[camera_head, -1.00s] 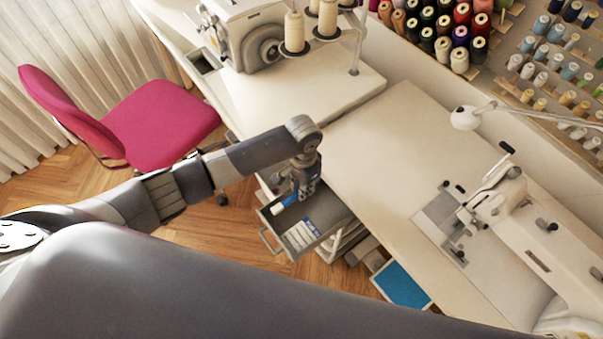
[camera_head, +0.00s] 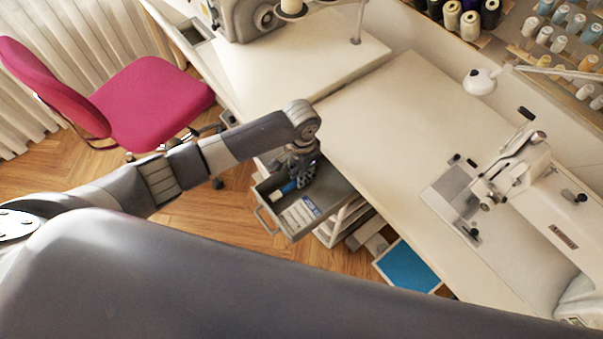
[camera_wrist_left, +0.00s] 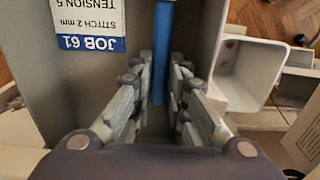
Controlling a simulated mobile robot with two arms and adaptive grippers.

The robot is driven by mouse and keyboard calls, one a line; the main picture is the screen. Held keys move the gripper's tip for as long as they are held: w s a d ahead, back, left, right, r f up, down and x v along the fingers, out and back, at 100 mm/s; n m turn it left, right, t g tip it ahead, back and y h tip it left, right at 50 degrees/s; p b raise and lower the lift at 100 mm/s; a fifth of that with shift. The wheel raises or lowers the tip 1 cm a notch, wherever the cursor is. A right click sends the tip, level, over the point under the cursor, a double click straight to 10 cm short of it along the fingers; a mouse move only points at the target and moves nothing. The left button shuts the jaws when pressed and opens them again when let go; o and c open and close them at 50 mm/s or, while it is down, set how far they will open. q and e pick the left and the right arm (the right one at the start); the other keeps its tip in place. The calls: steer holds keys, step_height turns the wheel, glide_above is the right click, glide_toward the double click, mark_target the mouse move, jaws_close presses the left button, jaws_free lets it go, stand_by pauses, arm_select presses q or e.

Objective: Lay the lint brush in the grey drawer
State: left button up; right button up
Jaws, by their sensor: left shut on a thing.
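The lint brush (camera_head: 287,188), with a blue part, shows at the tip of my left gripper (camera_head: 298,177) over the inside of the grey drawer (camera_head: 335,200). In the left wrist view, the blue part of the brush (camera_wrist_left: 162,45) stands between the two fingers of my left gripper (camera_wrist_left: 161,88), which is shut on it. The open drawer also fills the left of that view (camera_wrist_left: 40,90). Whether the brush touches the drawer floor cannot be told. My right gripper is not in view.
A white label card (camera_head: 298,213) lies in the drawer beside the brush; it reads JOB 61 in the wrist view (camera_wrist_left: 90,25). The white table (camera_head: 400,120) borders the drawer. A pink chair (camera_head: 150,100) stands left, and a blue panel (camera_head: 408,268) sits below.

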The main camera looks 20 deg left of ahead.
arm_select(q)
steer(key=shift+f, duration=0.15)
steer(key=o, duration=0.8)
steer(key=shift+o, duration=0.2)
steer(key=shift+w+r, duration=0.1)
steer(key=shift+r, duration=0.1)
step_height(320, 180, up, 12)
steer(key=shift+f, duration=0.15)
steer(key=shift+s+d, duration=0.15)
steer(key=shift+s, duration=0.05)
